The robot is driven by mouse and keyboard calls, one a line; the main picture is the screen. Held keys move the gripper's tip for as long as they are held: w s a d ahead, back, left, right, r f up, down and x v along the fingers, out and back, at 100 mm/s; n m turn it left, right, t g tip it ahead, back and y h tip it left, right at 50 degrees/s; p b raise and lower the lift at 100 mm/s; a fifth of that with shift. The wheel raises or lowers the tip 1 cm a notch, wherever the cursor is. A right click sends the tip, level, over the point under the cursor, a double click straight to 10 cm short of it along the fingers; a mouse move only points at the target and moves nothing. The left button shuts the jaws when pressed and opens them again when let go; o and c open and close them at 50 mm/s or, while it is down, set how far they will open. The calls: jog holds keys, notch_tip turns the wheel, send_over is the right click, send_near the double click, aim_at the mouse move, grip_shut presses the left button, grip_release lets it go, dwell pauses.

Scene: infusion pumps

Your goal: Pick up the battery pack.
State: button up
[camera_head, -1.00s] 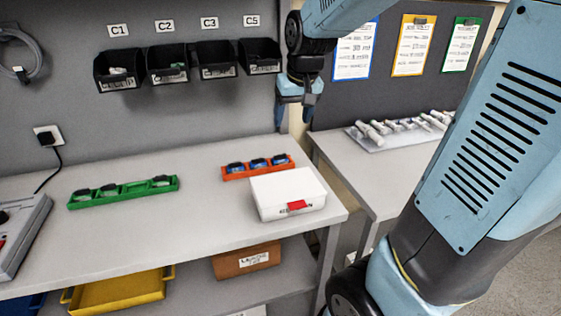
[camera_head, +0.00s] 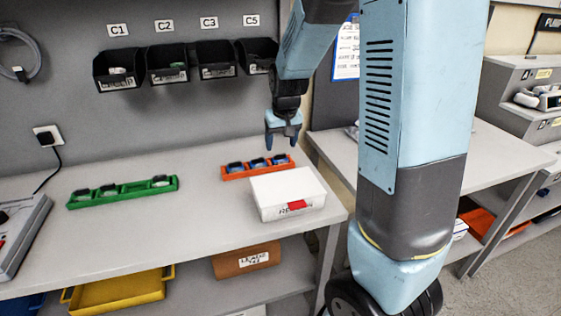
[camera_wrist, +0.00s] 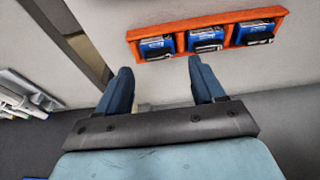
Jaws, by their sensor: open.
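Three blue battery packs with black straps sit in a row in an orange rack (camera_head: 230,174) on the workbench; one is the middle battery pack (camera_head: 258,163). In the wrist view the orange rack (camera_wrist: 134,36) and its packs, such as the left pack (camera_wrist: 156,47), lie beyond my fingertips. My gripper (camera_head: 283,136) is above the bench, just above and behind the rack's right end. In the wrist view my gripper (camera_wrist: 160,75) has its fingers apart with nothing between them.
A white box with a red latch (camera_head: 287,192) stands right in front of the orange rack. Black wall bins (camera_head: 167,64) hang above the bench. A grey device (camera_head: 20,235) stands at the left. The bench between the racks is clear.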

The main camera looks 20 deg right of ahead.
aim_at(280, 155)
jog(key=shift+w+d+x, duration=0.1)
jog(key=shift+x, duration=1.4)
jog(key=shift+w+d+x, duration=0.1)
jog(key=shift+w+x, duration=0.05)
jog(key=shift+x, duration=1.3)
jog(key=shift+c, duration=0.5)
jog(key=shift+r, duration=0.1)
jog(key=c, duration=0.8)
